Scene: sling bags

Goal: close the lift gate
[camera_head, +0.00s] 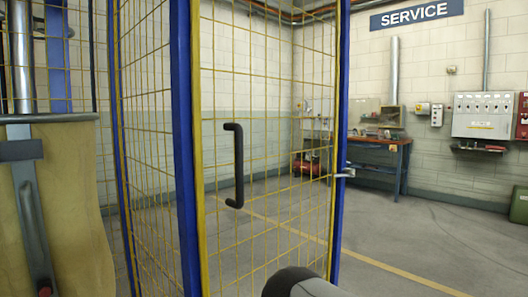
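The lift gate (265,125) is a tall panel of yellow wire mesh in the middle of the view. Its left edge has a yellow upright beside a blue post (184,150). A blue upright (339,140) runs along its right side, with a small metal latch piece (345,174) sticking out to the right. A black vertical handle (237,165) is fixed on the mesh, nearer the left edge. The gate's bottom is out of frame, and I cannot tell how far it stands open. Neither gripper is in view; a grey rounded part at the bottom edge looks like my arm.
A large tan bag (75,215) with a grey strap hangs close at the left. More yellow mesh (145,130) stands between it and the gate. A workbench (378,160) and wall boxes (482,115) are at the back right. The floor (420,235) at the right is clear.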

